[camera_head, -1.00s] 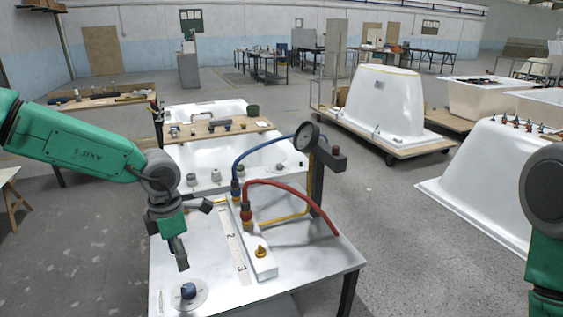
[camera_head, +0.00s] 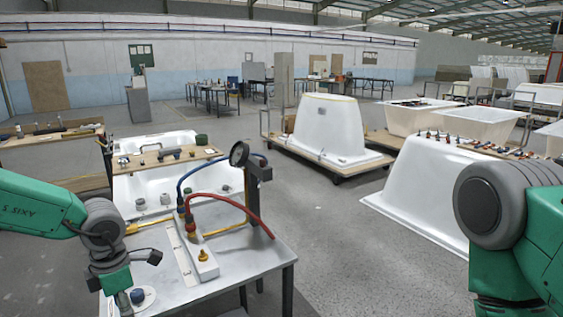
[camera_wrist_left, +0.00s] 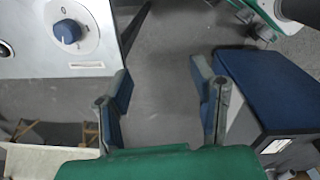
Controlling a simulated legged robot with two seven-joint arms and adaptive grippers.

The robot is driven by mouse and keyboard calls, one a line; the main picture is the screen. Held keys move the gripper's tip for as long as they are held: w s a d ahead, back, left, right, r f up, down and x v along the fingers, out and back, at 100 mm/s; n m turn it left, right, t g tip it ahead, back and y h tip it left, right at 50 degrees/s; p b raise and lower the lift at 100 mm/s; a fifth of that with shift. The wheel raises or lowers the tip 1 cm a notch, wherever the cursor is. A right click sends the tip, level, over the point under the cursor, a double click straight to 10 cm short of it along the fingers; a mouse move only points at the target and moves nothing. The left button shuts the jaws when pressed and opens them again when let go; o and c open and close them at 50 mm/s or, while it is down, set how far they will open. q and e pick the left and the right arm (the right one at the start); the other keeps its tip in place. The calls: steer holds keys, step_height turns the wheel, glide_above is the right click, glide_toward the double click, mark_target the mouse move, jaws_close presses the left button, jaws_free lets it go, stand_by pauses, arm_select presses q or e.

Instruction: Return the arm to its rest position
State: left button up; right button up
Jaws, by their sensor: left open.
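My left arm comes in from the left in the head view, with its green forearm and grey wrist. My left gripper (camera_head: 124,303) is low at the near left corner of the white test table (camera_head: 235,268), beside a blue knob (camera_head: 137,296). In the left wrist view my left gripper (camera_wrist_left: 160,78) is open, with only grey floor between its fingers. The blue knob (camera_wrist_left: 67,31) on its white dial lies left of the fingers, apart from them. My right arm (camera_head: 505,225) shows at the right edge; its gripper is out of frame.
The table carries a numbered manifold (camera_head: 196,262), a blue hose (camera_head: 196,172), a red hose (camera_head: 232,203) and a pressure gauge (camera_head: 239,154) on a post. White tub shells (camera_head: 327,132) stand behind. Grey floor is open between the table and the tubs.

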arm_select(q)
steer(key=s+f+m+t+y+b, duration=0.1)
steer(key=s+f+m+b, duration=0.15)
steer(key=f+m, duration=0.35)
steer(key=s+f+m+t+y+b, duration=0.1)
steer(key=s+f+m, duration=0.25)
steer(key=f, duration=0.35)
steer(key=s+f+m+t+y+b, duration=0.1)
steer(key=s+f+m+y+b, duration=0.1)
steer(key=s+f+m, duration=0.4)
steer(key=s+d+f+m+h+b, duration=0.1)
steer(key=s+f+m, duration=0.2)
steer(key=s, duration=0.2)
steer(key=s+d+f+m+g+h+b, duration=0.1)
steer(key=s+d+f+m+b, duration=0.1)
steer(key=s, duration=0.4)
steer(key=s+d+f+m+g+h+b, duration=0.1)
steer(key=s+d+f+m+h, duration=0.1)
steer(key=s+f+m, duration=0.2)
steer(key=shift+s+m+b, duration=0.4)
steer(key=shift+s+m, duration=0.65)
steer(key=shift+m, duration=0.2)
arm_select(e)
step_height(320, 180, down, 11)
steer(key=shift+w+d, duration=0.3)
